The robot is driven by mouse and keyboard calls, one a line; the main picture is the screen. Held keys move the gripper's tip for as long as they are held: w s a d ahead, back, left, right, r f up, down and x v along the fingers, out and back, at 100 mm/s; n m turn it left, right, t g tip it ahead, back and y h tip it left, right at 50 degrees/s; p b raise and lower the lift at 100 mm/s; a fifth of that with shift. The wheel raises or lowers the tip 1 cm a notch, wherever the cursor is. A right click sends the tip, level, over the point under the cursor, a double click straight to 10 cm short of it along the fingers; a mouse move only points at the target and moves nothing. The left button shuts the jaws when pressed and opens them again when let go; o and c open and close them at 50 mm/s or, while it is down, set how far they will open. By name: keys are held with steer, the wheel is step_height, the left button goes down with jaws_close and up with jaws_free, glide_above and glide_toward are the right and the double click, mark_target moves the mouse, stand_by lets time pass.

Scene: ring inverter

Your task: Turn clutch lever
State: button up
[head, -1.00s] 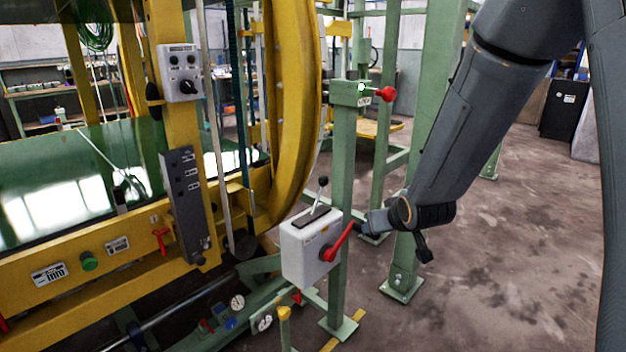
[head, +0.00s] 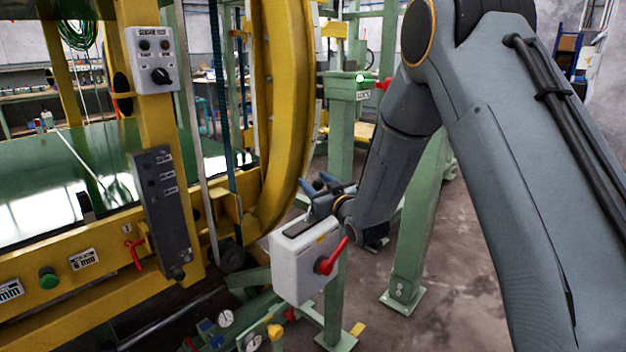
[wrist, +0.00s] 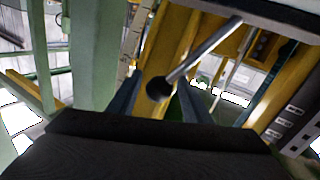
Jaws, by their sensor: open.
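A thin metal lever with a black ball knob (wrist: 158,90) shows in the wrist view. Its knob lies between the two fingers of my gripper (wrist: 159,82), with a visible gap on both sides. My gripper (head: 322,190) is open above the grey-white control box (head: 290,268) in the head view, where it mostly hides this lever. The box has a dark slot plate on top and a red handle (head: 334,256) on its front. I cannot read which of the two is labelled clutch.
A green post (head: 340,130) stands behind my gripper, with a box and a lit green lamp on top. The curved yellow ring (head: 282,110) is close on the left. A grey switch panel (head: 163,215) hangs on the yellow frame. Open floor lies to the right.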

steer(key=shift+x, duration=1.3)
steer(key=shift+d, duration=0.1)
jaws_close()
